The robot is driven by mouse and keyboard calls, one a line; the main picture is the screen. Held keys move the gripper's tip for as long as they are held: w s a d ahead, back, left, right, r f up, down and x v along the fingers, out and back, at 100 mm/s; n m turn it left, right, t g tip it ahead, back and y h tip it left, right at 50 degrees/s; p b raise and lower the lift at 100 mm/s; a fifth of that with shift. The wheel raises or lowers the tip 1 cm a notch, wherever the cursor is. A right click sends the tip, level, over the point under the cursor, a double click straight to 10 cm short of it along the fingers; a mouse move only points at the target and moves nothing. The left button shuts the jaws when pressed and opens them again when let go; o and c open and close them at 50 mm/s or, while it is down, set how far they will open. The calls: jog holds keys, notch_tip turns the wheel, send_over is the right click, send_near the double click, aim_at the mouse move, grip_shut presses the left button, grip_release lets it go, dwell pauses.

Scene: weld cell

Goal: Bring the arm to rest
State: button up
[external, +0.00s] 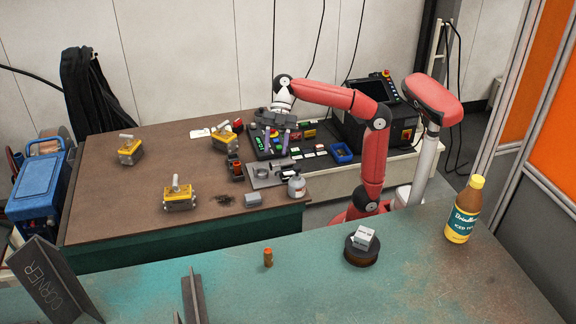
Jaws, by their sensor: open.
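My red arm stands behind the front bench at the right, and its forearm reaches left over the brown table. My gripper (281,141) hangs at the end of the arm, pointing down over the table's right part. Its two fingers are apart, and I see nothing held between them. A dark device with a green display (262,143) sits just below and beside the fingers. I cannot tell whether the fingers touch anything there.
Several yellow clamps (179,196) stand on the brown table (105,205). A grey fixture (265,174) and a small jar (297,187) lie near its right edge. A black machine (357,125) stands behind my arm. The front bench (330,295) holds a bottle (463,212) and a dark round spool (361,252).

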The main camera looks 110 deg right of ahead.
jog(key=s+d+f+m+g+h+p, duration=0.1)
jog(key=s+d+f+m+h, duration=0.1)
jog(key=s+d+f+m, duration=0.3)
jog(key=s+d+f+m+h+p, duration=0.1)
jog(key=s+f+m, duration=0.3)
jog(key=s, duration=0.4)
jog(key=s+a+f+m+t+h, duration=0.1)
jog(key=a+f+m+h, duration=0.1)
jog(key=f, duration=0.4)
jog(key=s+a+f+m+t+h+p, duration=0.1)
jog(key=s+a+f+m+h, duration=0.1)
jog(key=f+m, duration=0.3)
jog(key=shift+a+f+h, duration=0.45)
jog(key=shift+f+h, duration=0.25)
jog(key=shift+f, duration=0.05)
